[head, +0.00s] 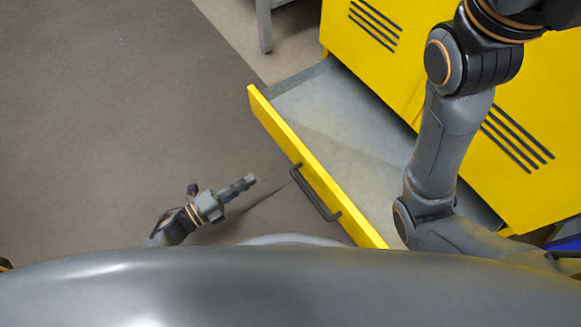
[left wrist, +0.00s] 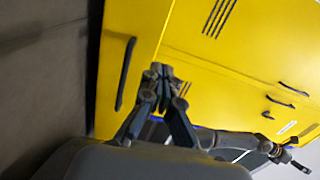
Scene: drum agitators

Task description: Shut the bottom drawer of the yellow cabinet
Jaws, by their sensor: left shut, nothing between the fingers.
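The yellow cabinet (head: 405,75) stands at the upper right in the head view. Its bottom drawer (head: 345,110) is pulled far out, with the grey inside empty where it shows. The yellow drawer front (head: 270,120) carries a dark bar handle (head: 316,193). My left gripper (head: 250,181) is shut and empty, in front of the drawer front and apart from it, to the left of the handle. In the left wrist view its closed fingertips (left wrist: 161,73) show before the yellow front with its handle (left wrist: 125,73).
Brown floor (head: 110,110) lies free to the left of the drawer. A grey furniture leg (head: 264,27) stands behind it at the top. Something blue (head: 565,242) shows at the right edge by the cabinet. Vent slots (left wrist: 218,17) mark the cabinet doors.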

